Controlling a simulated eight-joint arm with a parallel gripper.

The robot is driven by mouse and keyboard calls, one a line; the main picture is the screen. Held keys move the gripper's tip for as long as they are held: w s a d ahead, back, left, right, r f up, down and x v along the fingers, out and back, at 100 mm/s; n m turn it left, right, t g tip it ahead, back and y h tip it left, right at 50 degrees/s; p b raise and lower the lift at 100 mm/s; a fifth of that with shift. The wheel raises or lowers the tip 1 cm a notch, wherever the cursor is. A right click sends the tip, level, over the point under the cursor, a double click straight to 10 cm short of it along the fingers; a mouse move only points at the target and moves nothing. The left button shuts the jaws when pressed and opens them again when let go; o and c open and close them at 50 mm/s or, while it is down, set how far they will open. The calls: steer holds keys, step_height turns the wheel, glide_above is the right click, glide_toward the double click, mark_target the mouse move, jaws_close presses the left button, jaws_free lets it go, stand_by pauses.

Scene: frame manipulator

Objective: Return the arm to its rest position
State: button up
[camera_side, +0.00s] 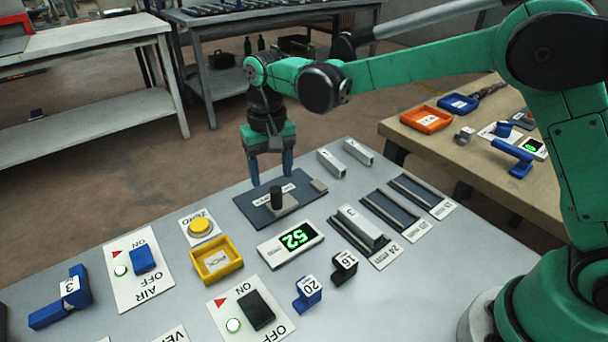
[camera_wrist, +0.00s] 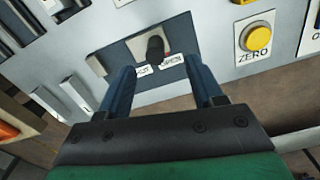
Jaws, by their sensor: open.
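My gripper (camera_side: 271,174) points down above the far edge of the grey work table (camera_side: 195,318). Its two blue fingers are apart, with nothing between them. It is just behind a dark plate (camera_side: 258,214) that carries a black upright knob (camera_side: 277,198). In the wrist view my gripper (camera_wrist: 160,68) is open and empty, with the black knob (camera_wrist: 155,47) showing beyond the gap between its fingers. My green arm reaches in from the right, bent at the elbow. The exact height of the fingertips above the table cannot be told.
The table holds a display reading 52 (camera_side: 292,242), a yellow tray (camera_side: 216,262), a yellow ZERO button (camera_side: 201,226), switches, numbered blue and black blocks, and slots with a metal bar (camera_side: 362,228). Another table (camera_side: 448,152) stands at right. The air above the work table is largely clear.

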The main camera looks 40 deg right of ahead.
steer(key=s+d+r+n+t, duration=0.1)
steer(key=s+d+r+t, duration=0.1)
steer(key=s+d, duration=0.3)
steer(key=s+d+r+n+t, duration=0.1)
steer(key=s+d+r+t, duration=0.2)
steer(key=s, duration=0.6)
steer(key=d+t, duration=0.2)
steer(key=shift+d+r, duration=0.3)
steer(key=shift+r, duration=0.05)
